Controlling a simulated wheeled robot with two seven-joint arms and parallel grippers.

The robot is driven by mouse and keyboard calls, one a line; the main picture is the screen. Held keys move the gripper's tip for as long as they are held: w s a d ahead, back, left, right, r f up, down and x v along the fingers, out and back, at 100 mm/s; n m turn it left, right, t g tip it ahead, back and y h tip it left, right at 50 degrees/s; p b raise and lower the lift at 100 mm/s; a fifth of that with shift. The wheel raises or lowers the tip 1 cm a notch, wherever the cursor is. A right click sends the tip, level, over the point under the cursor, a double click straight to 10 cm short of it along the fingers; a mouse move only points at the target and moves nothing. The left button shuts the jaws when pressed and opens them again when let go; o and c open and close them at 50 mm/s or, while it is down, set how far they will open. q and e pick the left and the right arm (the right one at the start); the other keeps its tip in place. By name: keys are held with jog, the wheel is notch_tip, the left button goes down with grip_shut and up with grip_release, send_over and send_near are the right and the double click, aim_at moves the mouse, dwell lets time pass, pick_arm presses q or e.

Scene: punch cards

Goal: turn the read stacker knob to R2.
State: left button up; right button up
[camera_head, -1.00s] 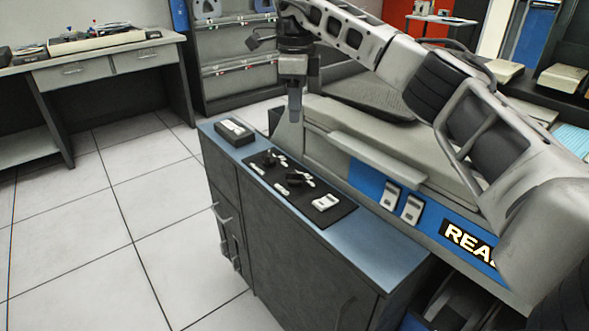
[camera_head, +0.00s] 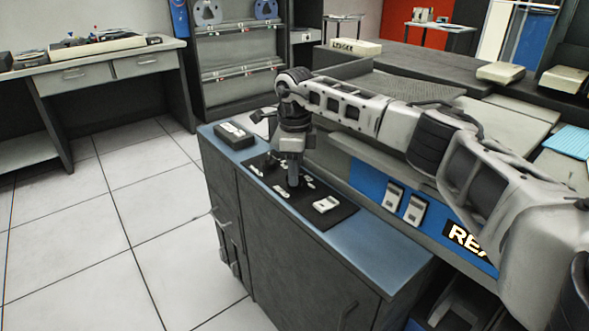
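A black control panel (camera_head: 343,209) lies on the blue top of the cabinet, with small pale labels (camera_head: 281,191) and a white switch (camera_head: 326,204). My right gripper (camera_head: 294,182) points straight down over the middle of this panel, its fingertips at or just above the front dark knob. That knob is hidden behind the fingers, so I cannot tell whether they touch it or which position it points to. The rear knob is largely obscured beside the wrist. Whether the fingers are open or shut is not clear. My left gripper is out of view.
A dark box (camera_head: 234,134) sits at the cabinet top's far left corner. The blue machine front (camera_head: 368,180) with two white switches rises just right of the panel. A desk (camera_head: 110,68) stands at the back left. The tiled floor on the left is clear.

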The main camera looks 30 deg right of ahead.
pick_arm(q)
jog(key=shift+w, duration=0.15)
pick_arm(e)
grip_shut()
